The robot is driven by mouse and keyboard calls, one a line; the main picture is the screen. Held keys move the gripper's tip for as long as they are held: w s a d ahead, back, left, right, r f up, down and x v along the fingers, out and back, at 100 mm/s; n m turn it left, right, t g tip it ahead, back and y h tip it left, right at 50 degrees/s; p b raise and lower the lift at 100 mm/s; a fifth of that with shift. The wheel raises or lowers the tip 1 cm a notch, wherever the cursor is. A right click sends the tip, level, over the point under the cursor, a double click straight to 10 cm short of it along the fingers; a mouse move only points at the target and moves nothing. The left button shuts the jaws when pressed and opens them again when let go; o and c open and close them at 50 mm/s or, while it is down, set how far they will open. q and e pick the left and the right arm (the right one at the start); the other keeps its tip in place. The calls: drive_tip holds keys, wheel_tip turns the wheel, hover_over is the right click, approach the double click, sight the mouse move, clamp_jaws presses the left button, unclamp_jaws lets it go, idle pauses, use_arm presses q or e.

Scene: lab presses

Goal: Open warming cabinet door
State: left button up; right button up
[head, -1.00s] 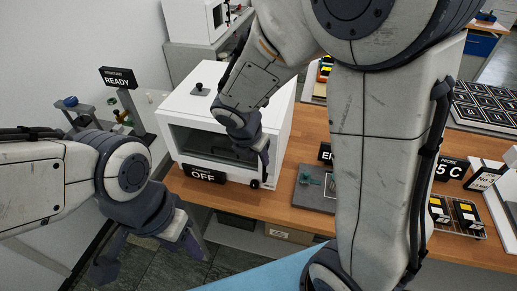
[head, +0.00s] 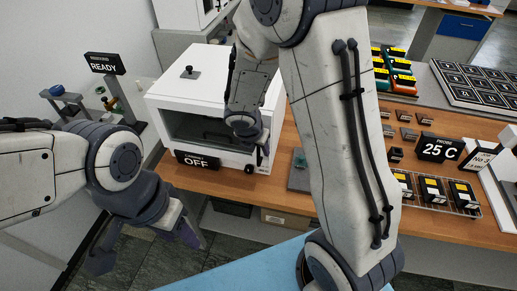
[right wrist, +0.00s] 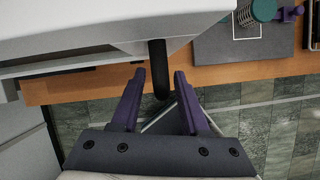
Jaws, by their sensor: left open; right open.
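The white warming cabinet (head: 188,95) stands on the wooden bench, with a dark window in its front door (head: 190,125). The door looks shut. My right gripper (head: 256,146) is at the right side of the cabinet's front, fingers pointing down. In the right wrist view my right gripper (right wrist: 158,100) is open, with a black bar-like handle (right wrist: 158,68) between its fingers, not clamped. The white cabinet body (right wrist: 90,32) fills the top left there. My left gripper (head: 147,246) is open and empty, low in front of the cabinet's left side.
A sign reading OFF (head: 197,161) sits before the cabinet. A READY sign (head: 104,64) stands left of it. Right on the bench (head: 420,225) are a 25 C sign (head: 438,149) and a rack of small blocks (head: 432,189). My right arm hides the bench middle.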

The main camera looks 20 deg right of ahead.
clamp_jaws()
idle(1.4)
